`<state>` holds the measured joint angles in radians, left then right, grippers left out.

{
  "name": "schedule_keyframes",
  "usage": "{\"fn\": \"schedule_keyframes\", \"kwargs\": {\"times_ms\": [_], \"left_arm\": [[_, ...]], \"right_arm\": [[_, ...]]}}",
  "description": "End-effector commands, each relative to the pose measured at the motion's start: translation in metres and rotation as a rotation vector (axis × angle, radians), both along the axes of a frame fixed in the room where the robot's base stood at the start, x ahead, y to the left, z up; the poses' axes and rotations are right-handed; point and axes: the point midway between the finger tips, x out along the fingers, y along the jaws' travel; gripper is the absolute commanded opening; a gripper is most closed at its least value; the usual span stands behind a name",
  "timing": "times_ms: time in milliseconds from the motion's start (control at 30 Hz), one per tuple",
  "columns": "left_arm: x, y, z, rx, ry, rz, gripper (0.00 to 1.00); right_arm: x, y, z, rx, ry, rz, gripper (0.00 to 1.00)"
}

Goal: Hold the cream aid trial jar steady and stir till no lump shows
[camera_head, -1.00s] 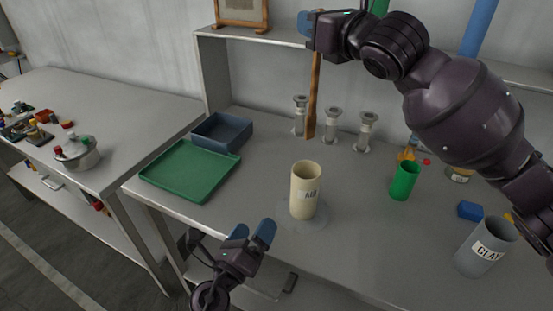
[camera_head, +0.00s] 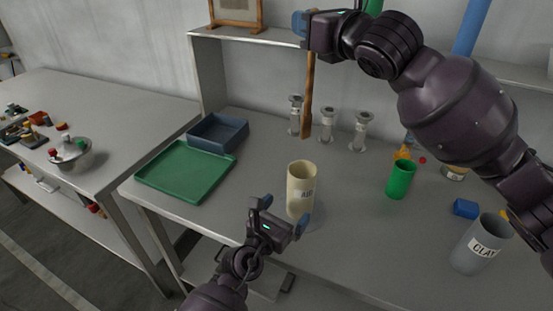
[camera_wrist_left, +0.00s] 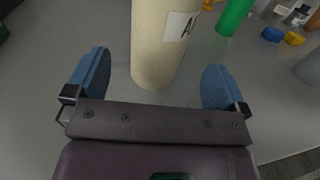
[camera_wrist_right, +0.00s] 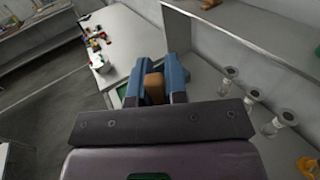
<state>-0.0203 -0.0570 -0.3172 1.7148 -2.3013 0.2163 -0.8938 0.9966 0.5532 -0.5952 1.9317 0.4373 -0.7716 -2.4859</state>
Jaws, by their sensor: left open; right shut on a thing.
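The cream jar (camera_head: 301,187), labelled "AID", stands upright on the grey table. My left gripper (camera_head: 286,212) is open in front of it. In the left wrist view the jar (camera_wrist_left: 160,50) stands between and just beyond the two blue fingers (camera_wrist_left: 152,85), with gaps on both sides. My right gripper (camera_head: 306,26) is high up, shut on the top of a long wooden stick (camera_head: 308,85). The stick hangs upright behind the jar, near the metal stands. In the right wrist view the stick's end (camera_wrist_right: 154,88) shows between the fingers. The jar's inside is mostly hidden.
A green tray (camera_head: 185,172) and a blue-grey bin (camera_head: 218,131) lie to the left. A green cup (camera_head: 400,180), a blue block (camera_head: 465,208) and a grey "CLAY" jar (camera_head: 480,245) are to the right.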

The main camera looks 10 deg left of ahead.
Motion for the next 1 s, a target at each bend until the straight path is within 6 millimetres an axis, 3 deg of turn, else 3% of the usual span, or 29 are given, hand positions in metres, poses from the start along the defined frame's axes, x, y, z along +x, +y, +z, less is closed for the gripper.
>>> {"fn": "schedule_keyframes", "kwargs": {"times_ms": [400,900,1000], "left_arm": [[0.052,-0.027,0.0,0.0,0.0,-0.002,1.0],[0.063,-0.032,0.0,-0.002,0.0,0.0,1.0],[0.063,-0.032,0.0,-0.002,0.001,0.0,0.85]], "right_arm": [[0.0,0.0,0.0,0.0,0.0,0.0,0.0],[0.0,0.0,0.0,0.0,0.0,0.0,0.0],[0.0,0.0,0.0,0.0,0.0,0.0,0.0]]}}
